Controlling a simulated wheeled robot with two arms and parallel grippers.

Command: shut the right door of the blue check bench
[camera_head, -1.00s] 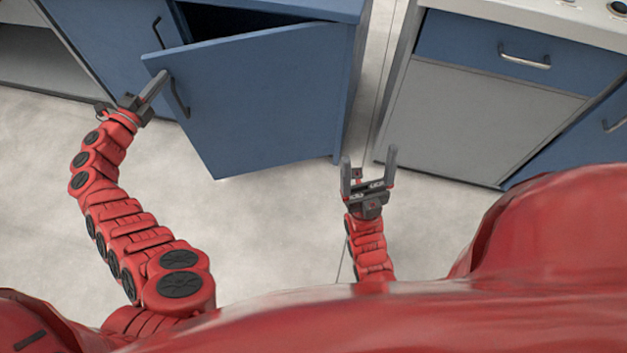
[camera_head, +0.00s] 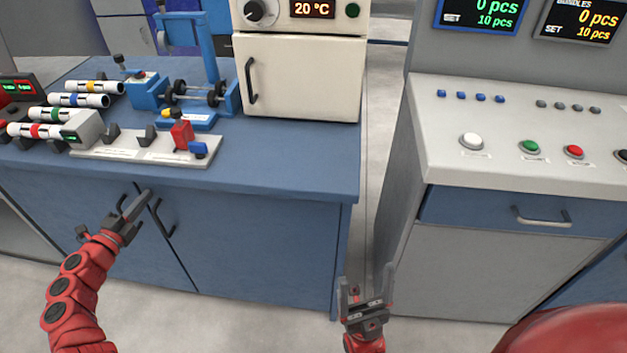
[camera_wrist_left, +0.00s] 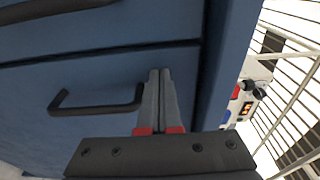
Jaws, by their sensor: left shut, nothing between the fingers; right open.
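The blue check bench (camera_head: 345,190) stands ahead on the left in the head view. Its right door (camera_head: 255,245) lies flush, or nearly so, with the left door (camera_head: 82,205); a dark seam runs between them. My left gripper (camera_head: 143,197) is shut and empty, with its fingertips at the right door's upper left edge, beside the handle (camera_head: 163,218). In the left wrist view the shut fingers (camera_wrist_left: 160,75) point at the right door (camera_wrist_left: 40,130) next to its handle (camera_wrist_left: 95,100); contact is unclear. My right gripper (camera_head: 365,290) is open and empty, low before the gap between the cabinets.
The bench top holds a white oven-like box (camera_head: 300,75), a white fixture plate (camera_head: 145,148) and several striped tubes (camera_head: 80,100). A grey control console (camera_head: 520,135) with buttons stands on the right. A floor gap separates it from the bench.

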